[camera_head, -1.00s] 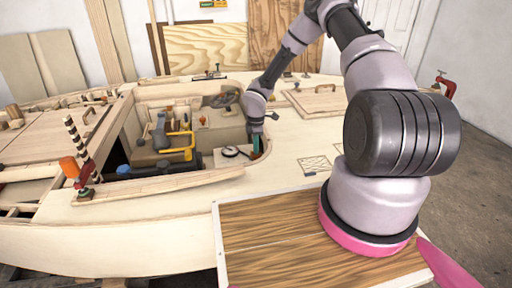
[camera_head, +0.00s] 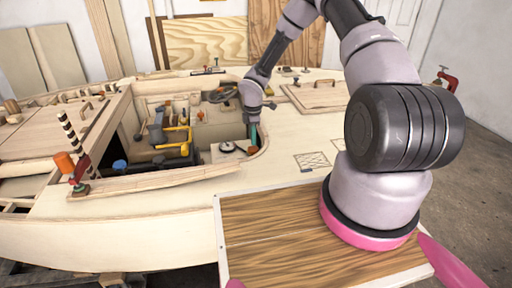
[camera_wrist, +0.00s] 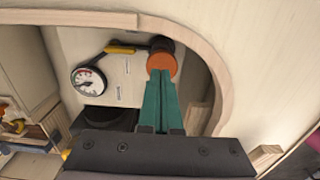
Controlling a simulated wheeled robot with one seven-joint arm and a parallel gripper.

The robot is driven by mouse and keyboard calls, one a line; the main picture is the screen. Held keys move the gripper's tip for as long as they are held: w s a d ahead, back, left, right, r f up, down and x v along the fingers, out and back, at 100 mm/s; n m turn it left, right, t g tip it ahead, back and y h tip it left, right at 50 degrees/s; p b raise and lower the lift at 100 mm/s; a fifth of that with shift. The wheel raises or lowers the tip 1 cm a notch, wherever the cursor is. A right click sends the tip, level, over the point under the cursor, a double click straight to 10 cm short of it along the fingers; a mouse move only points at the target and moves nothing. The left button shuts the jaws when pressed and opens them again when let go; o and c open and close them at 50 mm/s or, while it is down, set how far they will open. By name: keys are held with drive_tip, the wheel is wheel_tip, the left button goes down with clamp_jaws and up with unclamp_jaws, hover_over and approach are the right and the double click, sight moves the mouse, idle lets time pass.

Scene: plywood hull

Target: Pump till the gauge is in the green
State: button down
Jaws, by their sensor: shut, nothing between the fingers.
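The gauge (camera_wrist: 89,80) is a round white dial with a dark rim on a pale panel inside the hull opening. It also shows, small, in the head view (camera_head: 227,147). Red marking and a dark needle show on its face; the exact reading is too small to tell.
A curved wooden rim (camera_wrist: 190,38) bounds the opening close around my gripper. Yellow and grey machinery (camera_head: 172,138) stands to the left in the cockpit. The deck at right is mostly clear.

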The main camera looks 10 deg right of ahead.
wheel_tip(320, 180, up, 8)
drive_tip(key=shift+a+r, duration=0.1)
idle(0.7)
drive_tip(key=s+d+r+m+t, duration=0.1)
drive_tip(key=s+d+r+m, duration=0.15)
drive_tip(key=r, duration=0.65)
drive_tip(key=s+d+r+m+t+h, duration=0.1)
drive_tip(key=s+d+r+m, duration=0.2)
drive_tip(key=r, duration=0.6)
drive_tip(key=s+d+r+m, duration=0.2)
drive_tip(key=s+r+m, duration=0.15)
drive_tip(key=r, duration=0.55)
drive_tip(key=s+r+m+t+y, duration=0.1)
drive_tip(key=s+r+m+t, duration=0.1)
drive_tip(key=s+r+m, duration=0.4)
drive_tip(key=s+r+m+t+y, duration=0.2)
drive_tip(key=s+r+m, duration=0.5)
drive_tip(key=s, duration=0.8)
wheel_tip(320, 180, up, 2)
drive_tip(key=shift+a+r+t, duration=0.15)
drive_tip(key=shift+t, duration=0.45)
drive_tip(key=shift+w, duration=0.15)
